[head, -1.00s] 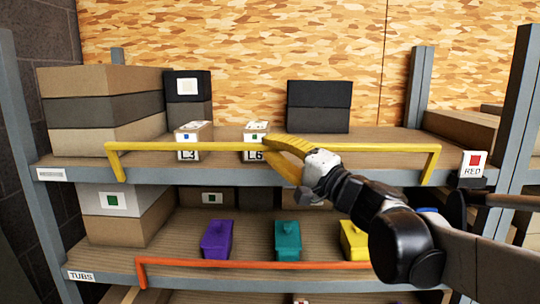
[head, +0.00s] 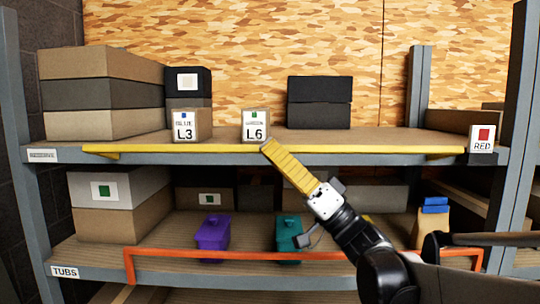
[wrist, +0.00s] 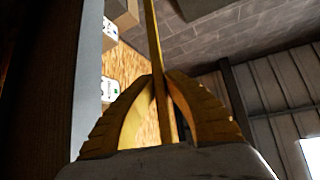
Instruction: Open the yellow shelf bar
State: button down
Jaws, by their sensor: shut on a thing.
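The yellow shelf bar (head: 205,149) is swung down and lies level along the front edge of the upper shelf, below the L3 and L6 boxes. My gripper (head: 268,147) reaches up to it from the lower right, its yellow fingertips at the bar just under the L6 box. In the wrist view the bar (wrist: 154,40) runs between the two yellow fingers (wrist: 163,90), which are closed on it. The fingers hide a short stretch of the bar.
The L3 box (head: 185,128) and L6 box (head: 256,126) stand on the upper shelf behind the bar. An orange bar (head: 190,253) guards the lower shelf, with a purple tub (head: 212,236) and teal tub (head: 288,233) behind it. The RED box (head: 482,138) stands at right.

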jog(key=shift+f+n+g+y, duration=0.3)
jog(key=shift+f+n+g, duration=0.1)
jog(key=shift+n+g, duration=0.25)
jog(key=shift+s+f+b, duration=0.2)
jog(key=shift+f+b, duration=0.2)
jog(key=shift+b, duration=0.25)
jog(key=c, duration=1.4)
grip_release()
jog(key=shift+a, duration=0.15)
jog(key=shift+f, duration=0.1)
jog(key=v, duration=1.2)
